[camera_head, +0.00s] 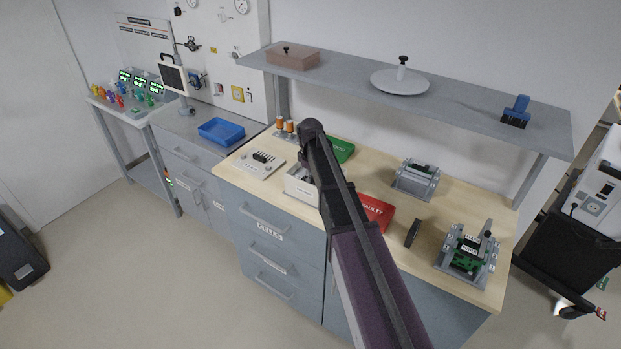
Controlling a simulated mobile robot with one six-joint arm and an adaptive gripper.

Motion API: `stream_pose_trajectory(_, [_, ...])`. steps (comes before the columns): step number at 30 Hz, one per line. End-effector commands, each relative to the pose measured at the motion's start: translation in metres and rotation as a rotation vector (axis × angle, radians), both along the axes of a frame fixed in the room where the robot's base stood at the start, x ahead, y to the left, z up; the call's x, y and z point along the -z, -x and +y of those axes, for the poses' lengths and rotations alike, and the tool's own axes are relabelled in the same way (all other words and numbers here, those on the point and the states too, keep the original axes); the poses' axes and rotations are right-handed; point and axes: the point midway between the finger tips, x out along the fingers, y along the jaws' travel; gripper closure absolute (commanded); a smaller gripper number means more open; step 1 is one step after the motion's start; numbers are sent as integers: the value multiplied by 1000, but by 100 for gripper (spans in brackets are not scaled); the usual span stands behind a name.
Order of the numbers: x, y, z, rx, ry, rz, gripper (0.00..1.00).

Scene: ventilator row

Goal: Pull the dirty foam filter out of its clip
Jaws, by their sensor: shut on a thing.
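My arm reaches from the bottom edge over the bench. The dark end of my gripper (305,160) shows just left of the arm, low over a small white open-topped box (297,186). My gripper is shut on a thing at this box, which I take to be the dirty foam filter. The fingertips, the filter and its clip are too small and too covered by my arm to make out. I cannot tell whether the filter is still in the clip. A dark upright slab (412,233) stands on the bench to the right, apart from my gripper.
A red tray (377,211) and a green tray (341,150) flank my arm. Grey fixtures stand at right (416,178), one with a green board (466,250). A pegged plate (258,165) lies left. A grey shelf (450,97) overhangs the back. The wooden bench's (440,215) middle right is partly clear.

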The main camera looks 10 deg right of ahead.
Motion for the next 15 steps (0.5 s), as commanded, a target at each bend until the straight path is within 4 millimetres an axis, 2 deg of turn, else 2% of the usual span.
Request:
stream_pose_trajectory(2, [0,0,0,0,-1,1,100])
stream_pose_trajectory(15, [-1,0,0,0,-1,1,100])
